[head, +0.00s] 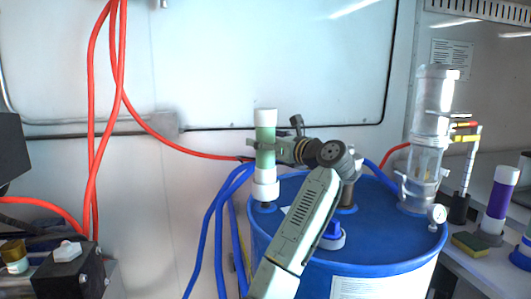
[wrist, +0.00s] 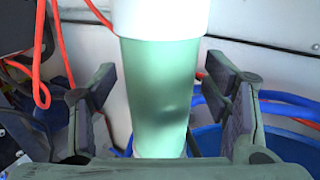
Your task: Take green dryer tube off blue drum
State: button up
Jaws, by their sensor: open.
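The green dryer tube (head: 265,143) stands upright on the left part of the blue drum's lid, with white ends at top and bottom. The blue drum (head: 385,250) stands in the middle right of the head view. My gripper (head: 262,148) is at the tube's green middle, coming from the right. In the wrist view the tube (wrist: 158,90) stands between the two open fingers of my gripper (wrist: 165,115), with a visible gap on each side. The tube's lower end is hidden behind the gripper body in the wrist view.
Blue hoses (head: 218,225) run close to the tube's left, and red hoses (head: 97,130) hang further left. A clear cylinder (head: 432,120) and a gauge (head: 437,214) stand on the drum's right. A purple tube (head: 500,198) and a sponge (head: 469,244) are on the right shelf.

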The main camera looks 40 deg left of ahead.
jog(key=shift+c, duration=0.2)
jog(key=c, duration=1.5)
jog(key=shift+c, duration=0.5)
jog(key=shift+r, duration=0.15)
